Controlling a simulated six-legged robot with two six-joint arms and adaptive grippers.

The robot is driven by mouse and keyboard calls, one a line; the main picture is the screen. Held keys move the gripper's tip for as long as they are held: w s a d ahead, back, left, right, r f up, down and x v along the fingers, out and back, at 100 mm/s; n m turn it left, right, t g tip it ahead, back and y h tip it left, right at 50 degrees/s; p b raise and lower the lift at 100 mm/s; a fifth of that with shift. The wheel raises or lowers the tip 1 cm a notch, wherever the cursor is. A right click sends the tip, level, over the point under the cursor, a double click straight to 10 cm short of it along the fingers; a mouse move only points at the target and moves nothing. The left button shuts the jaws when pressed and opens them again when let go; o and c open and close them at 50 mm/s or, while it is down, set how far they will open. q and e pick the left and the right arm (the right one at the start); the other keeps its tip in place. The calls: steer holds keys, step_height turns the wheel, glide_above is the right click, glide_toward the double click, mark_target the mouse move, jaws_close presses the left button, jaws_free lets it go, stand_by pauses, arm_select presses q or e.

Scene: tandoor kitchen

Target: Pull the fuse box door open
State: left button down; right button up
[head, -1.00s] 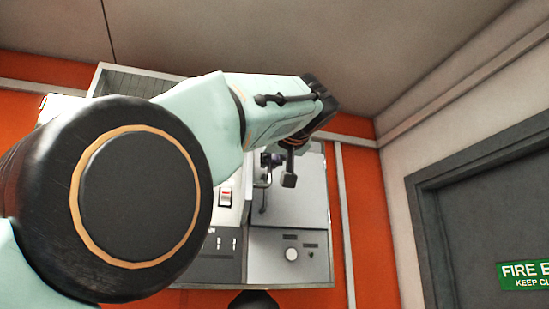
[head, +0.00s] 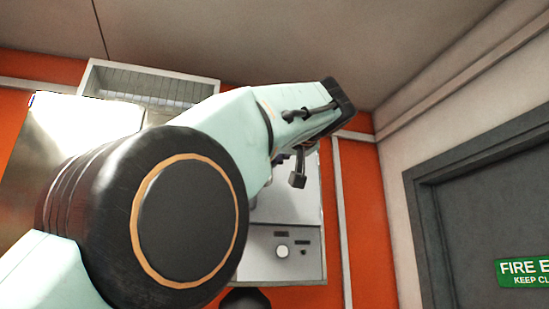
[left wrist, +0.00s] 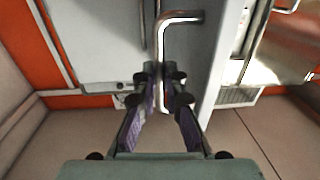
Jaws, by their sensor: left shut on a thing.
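The bent metal handle (left wrist: 181,17) stands off a pale grey door panel (left wrist: 208,55) in the left wrist view. My left gripper (left wrist: 166,92) is shut on the straight bar of this handle, with a finger on each side. In the head view my left gripper (head: 281,159) is mostly hidden behind my own arm. The grey front of the fuse box (head: 300,205) shows to the right of and below the arm. I cannot tell how far the door stands from its frame. My right gripper is not in view.
A slatted vent box (head: 150,84) and a shiny metal panel (head: 60,130) are at the left. A grey fire exit door (head: 480,220) stands at the right.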

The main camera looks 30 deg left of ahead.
arm_select(q)
steer(key=c, duration=1.4)
jaws_free()
steer(key=shift+a+f, duration=0.1)
steer(key=shift+a, duration=0.15)
steer(key=shift+w+d, duration=0.1)
steer(key=shift+d, duration=0.05)
steer(key=shift+d, duration=0.1)
steer(key=v, duration=0.7)
